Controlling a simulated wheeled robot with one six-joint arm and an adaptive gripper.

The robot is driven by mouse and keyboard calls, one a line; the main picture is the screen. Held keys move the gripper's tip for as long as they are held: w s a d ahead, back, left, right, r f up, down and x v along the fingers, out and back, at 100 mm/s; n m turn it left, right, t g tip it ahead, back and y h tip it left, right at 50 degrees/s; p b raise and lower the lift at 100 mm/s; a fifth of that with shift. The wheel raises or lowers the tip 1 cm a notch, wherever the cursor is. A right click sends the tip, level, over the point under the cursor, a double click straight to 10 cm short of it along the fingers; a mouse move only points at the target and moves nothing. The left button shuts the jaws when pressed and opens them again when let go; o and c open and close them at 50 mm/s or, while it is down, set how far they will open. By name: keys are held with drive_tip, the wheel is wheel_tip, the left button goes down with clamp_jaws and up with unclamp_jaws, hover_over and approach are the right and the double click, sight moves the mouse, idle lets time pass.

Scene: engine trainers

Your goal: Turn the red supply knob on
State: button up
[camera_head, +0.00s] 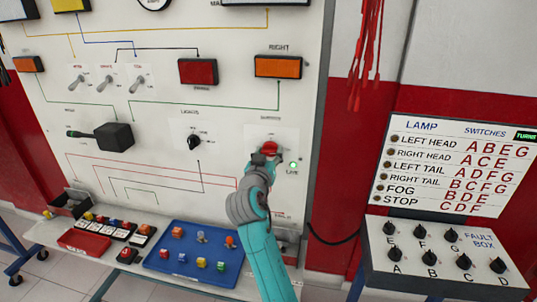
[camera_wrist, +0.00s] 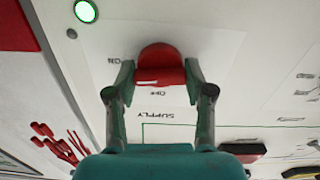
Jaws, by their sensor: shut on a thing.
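The red supply knob (camera_head: 269,147) is on the upright white panel, at the lower right of the board in the head view. In the wrist view the knob (camera_wrist: 160,58) is upper middle, with the inverted words ON, OFF and SUPPLY around it. My gripper (camera_head: 267,157) is at the knob from below. In the wrist view my gripper (camera_wrist: 158,83) has one finger on each side of the knob's red bar and is shut on it. A round green lamp (camera_head: 293,166) marked LIVE is lit beside the knob; it also glows in the wrist view (camera_wrist: 86,11).
A bench shelf (camera_head: 115,262) below the panel holds a blue tray (camera_head: 165,260) with small coloured parts. A lamp fault box (camera_head: 440,262) with several black knobs stands at right. Red leads (camera_head: 365,55) hang on the wall. The panel around the knob is clear.

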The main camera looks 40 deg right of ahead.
drive_tip(key=shift+f+m, duration=0.1)
drive_tip(key=shift+m, duration=0.5)
drive_tip(key=o, duration=1.2)
drive_tip(key=shift+c, duration=0.2)
drive_tip(key=v, duration=1.2)
